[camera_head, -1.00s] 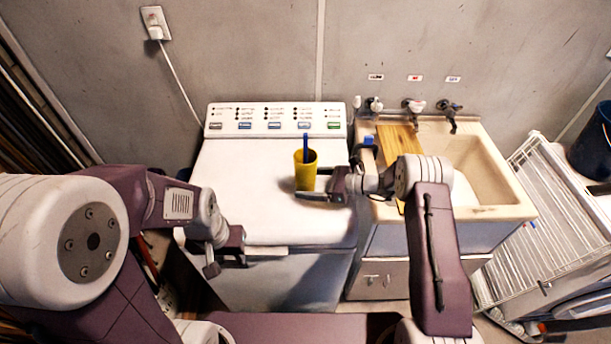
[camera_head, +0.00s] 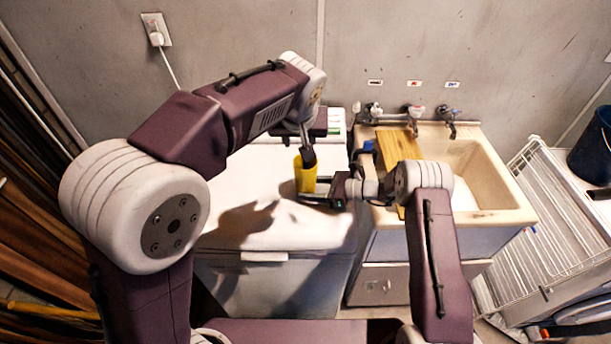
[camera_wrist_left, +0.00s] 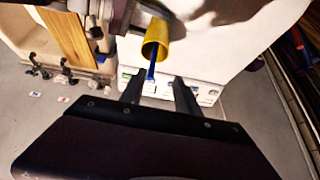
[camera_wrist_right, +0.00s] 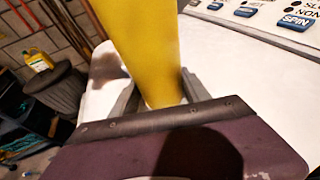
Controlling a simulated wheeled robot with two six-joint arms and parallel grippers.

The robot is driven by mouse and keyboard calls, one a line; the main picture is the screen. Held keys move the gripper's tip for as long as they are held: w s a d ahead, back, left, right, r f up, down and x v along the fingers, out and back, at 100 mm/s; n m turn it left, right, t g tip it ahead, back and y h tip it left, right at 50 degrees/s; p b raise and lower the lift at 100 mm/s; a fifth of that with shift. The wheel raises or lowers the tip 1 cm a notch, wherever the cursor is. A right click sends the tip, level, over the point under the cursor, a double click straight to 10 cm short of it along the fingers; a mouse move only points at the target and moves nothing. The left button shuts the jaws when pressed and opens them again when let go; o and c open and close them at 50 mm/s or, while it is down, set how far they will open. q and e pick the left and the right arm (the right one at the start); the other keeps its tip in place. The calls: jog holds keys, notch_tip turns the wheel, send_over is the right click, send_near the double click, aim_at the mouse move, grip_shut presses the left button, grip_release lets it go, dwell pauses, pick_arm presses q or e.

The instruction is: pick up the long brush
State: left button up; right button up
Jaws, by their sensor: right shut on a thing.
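The yellow cup (camera_head: 305,183) stands on the white washing machine top, towards its right side. The long brush (camera_wrist_left: 152,71) shows as a thin blue handle sticking out of the cup in the left wrist view; my left gripper hides it in the head view. My left gripper (camera_head: 308,150) is above the cup, pointing down. Its fingers (camera_wrist_left: 159,90) are apart, with the blue handle's end near the gap between them. My right gripper (camera_head: 318,190) is shut on the cup from the right, and the cup fills the space between its fingers in the right wrist view (camera_wrist_right: 145,60).
The washing machine (camera_head: 275,232) has free white top left of the cup. A sink (camera_head: 485,175) with a wooden board (camera_head: 398,142) and taps stands to the right. A wire drying rack (camera_head: 540,230) is further right.

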pick_arm(q)
jog(key=w+d+r+x, duration=0.1)
jog(key=x, duration=0.9)
jog(key=shift+w+d+f, duration=0.3)
jog(key=shift+w+f, duration=0.1)
jog(key=shift+w, duration=0.05)
jog(key=shift+s, duration=0.1)
grip_shut()
dwell(1.0)
